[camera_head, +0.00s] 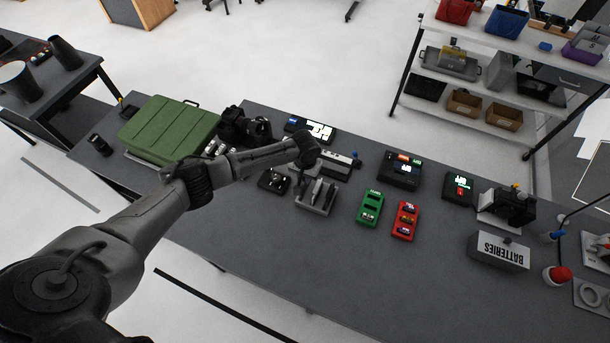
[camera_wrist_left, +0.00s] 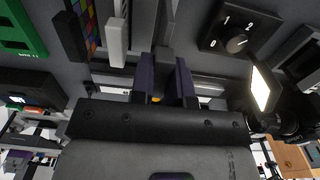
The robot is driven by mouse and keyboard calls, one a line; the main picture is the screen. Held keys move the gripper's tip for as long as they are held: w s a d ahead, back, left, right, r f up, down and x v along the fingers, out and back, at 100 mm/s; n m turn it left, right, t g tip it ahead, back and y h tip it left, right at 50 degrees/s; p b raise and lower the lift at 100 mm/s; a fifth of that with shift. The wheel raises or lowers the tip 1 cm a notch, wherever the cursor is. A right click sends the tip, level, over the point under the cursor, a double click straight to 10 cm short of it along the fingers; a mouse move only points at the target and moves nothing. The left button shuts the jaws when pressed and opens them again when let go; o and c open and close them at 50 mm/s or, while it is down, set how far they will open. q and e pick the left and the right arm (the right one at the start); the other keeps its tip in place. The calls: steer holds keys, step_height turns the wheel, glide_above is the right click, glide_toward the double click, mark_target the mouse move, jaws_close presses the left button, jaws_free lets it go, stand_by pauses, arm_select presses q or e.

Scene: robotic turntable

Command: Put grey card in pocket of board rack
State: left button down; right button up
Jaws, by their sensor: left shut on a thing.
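My left arm reaches in from the left in the head view, and its gripper (camera_wrist_left: 168,82) is pointed down over a small grey rack (camera_head: 314,204) on the dark table. In the left wrist view its two dark fingers are closed on a thin grey card (camera_wrist_left: 166,35), seen nearly edge-on. A dark card with coloured squares (camera_wrist_left: 91,28) and a pale card (camera_wrist_left: 117,42) stand to the left of it. The rack's pocket and the card's lower edge are too hidden to tell whether the card is seated. My right gripper is not in view.
A black box with a dial (camera_wrist_left: 236,40) stands close to the right of the fingers in the wrist view. Green (camera_head: 369,208) and red (camera_head: 404,220) holders lie right of the rack. A green case (camera_head: 168,129) sits at left. The table front is clear.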

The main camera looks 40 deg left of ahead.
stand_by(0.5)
arm_select(q)
steer(key=shift+p, duration=0.6)
steer(key=shift+f, duration=0.4)
stand_by(0.5)
steer(key=shift+f+b, duration=0.65)
steer(key=shift+f, duration=0.15)
steer(key=shift+f+b, duration=0.35)
steer(key=shift+f, duration=0.25)
steer(key=c, duration=1)
jaws_free()
steer(key=shift+r, duration=0.1)
step_height(320, 180, up, 12)
steer(key=shift+p, duration=0.35)
steer(key=shift+r, duration=0.9)
